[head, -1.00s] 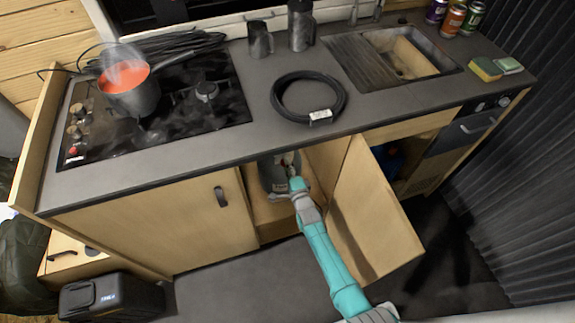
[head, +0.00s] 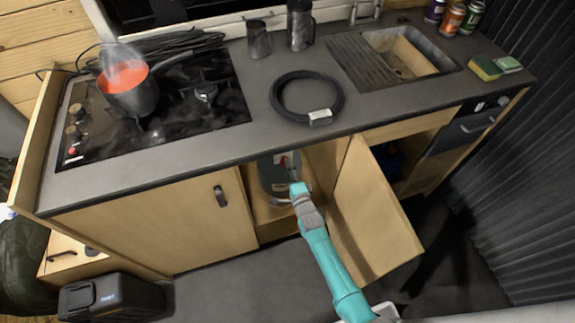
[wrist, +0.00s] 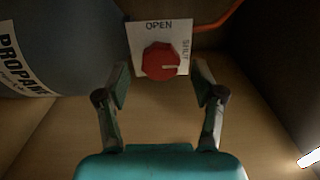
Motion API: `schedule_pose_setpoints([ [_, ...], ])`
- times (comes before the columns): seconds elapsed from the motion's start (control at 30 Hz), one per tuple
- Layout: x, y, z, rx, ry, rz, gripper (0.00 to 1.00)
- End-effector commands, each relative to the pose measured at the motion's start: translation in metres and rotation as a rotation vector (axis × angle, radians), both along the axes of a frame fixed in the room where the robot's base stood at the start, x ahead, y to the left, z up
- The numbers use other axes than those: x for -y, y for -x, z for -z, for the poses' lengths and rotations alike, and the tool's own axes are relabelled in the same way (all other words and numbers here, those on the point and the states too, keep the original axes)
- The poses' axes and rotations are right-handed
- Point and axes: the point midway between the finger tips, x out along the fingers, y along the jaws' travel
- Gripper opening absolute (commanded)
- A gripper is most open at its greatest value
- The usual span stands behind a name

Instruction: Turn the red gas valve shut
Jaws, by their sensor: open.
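The red gas valve (wrist: 161,62) is a round knob on a white plate (wrist: 145,30) marked OPEN at the top and SHUT down the right side. A pale mark on the knob points right, toward the SHUT side. My gripper (wrist: 160,75) is open and empty in the wrist view, its fingers standing apart on either side below the knob. I cannot tell whether they touch it.
A grey propane cylinder (wrist: 60,45) stands left of the valve and also shows in the head view (head: 268,178). An orange hose (wrist: 220,20) runs off right of the plate. The open cabinet door (head: 370,220) is right of my arm. A red-filled pot (head: 130,92) steams on the hob.

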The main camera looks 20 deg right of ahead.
Motion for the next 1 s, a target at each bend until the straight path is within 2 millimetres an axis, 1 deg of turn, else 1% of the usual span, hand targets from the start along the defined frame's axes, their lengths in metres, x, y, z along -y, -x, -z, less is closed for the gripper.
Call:
schedule_pose_setpoints([
  [0.03, 0.000, 0.010, 0.001, -0.001, 0.000, 0.000, 0.68],
  [0.3, 0.000, 0.059, 0.001, -0.001, 0.000, 0.001, 0.68],
  [0.5, 0.001, 0.086, 0.000, -0.001, -0.001, 0.001, 0.68],
  [0.6, 0.001, 0.095, 0.000, -0.001, -0.001, 0.001, 0.68],
  [0.7, 0.001, 0.099, 0.000, 0.000, -0.001, 0.001, 0.68],
  [1.0, 0.001, 0.100, 0.000, 0.000, -0.001, 0.001, 0.68],
])
